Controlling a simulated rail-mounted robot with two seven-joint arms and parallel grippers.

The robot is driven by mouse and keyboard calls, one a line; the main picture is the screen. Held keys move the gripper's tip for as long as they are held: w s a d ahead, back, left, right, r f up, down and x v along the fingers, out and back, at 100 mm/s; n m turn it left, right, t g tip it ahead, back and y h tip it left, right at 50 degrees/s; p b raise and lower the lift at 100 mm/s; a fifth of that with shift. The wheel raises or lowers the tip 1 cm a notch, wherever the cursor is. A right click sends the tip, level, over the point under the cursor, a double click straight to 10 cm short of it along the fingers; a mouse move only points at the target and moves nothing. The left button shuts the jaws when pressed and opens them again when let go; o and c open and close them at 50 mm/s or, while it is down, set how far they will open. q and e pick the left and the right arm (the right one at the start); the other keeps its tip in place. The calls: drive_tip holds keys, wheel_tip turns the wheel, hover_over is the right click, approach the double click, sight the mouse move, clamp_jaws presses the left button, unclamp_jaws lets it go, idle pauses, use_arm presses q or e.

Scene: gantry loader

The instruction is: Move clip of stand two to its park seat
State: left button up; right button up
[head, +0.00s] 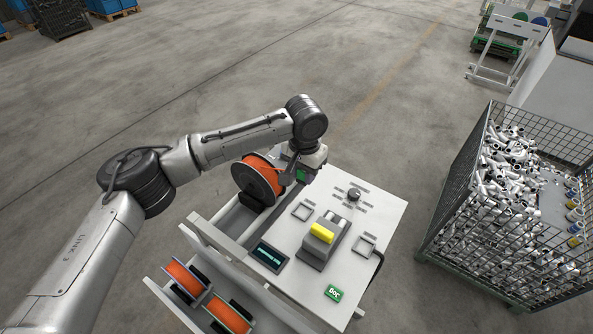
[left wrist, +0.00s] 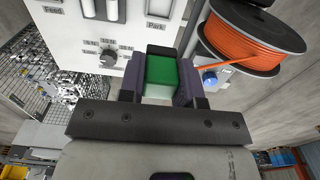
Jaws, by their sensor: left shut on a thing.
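My left gripper (head: 299,170) reaches over the far left edge of a white stand top (head: 385,210), beside an orange spool (head: 258,178). In the left wrist view its purple fingers are shut on a green block (left wrist: 161,72), seemingly the clip. Its green also shows at the gripper in the head view. The white panel bears the labels Feed (left wrist: 52,9) and Park (left wrist: 157,25). The Park label is just beyond the held block, to its upper left. Two square frames (head: 302,211) (head: 365,245) sit on the top; their labels are unreadable in the head view. My right gripper is not seen.
A grey block with a yellow piece (head: 322,233), a dial (head: 354,195) and a dark display (head: 268,256) occupy the stand top. A wire crate of pipes (head: 510,200) stands to the right.

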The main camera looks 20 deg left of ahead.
sight(303, 182)
use_arm(q)
drive_tip(key=shift+f, duration=1)
drive_tip(key=shift+f+b, duration=1)
drive_tip(key=shift+b, duration=0.05)
wheel_tip(303, 182, down, 7)
drive_tip(key=b, duration=0.9)
drive_tip(key=shift+f+p, duration=0.45)
drive_tip(key=shift+f, duration=1.3)
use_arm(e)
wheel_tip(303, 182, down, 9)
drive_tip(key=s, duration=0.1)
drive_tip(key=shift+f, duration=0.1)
use_arm(q)
drive_tip(key=o, duration=1)
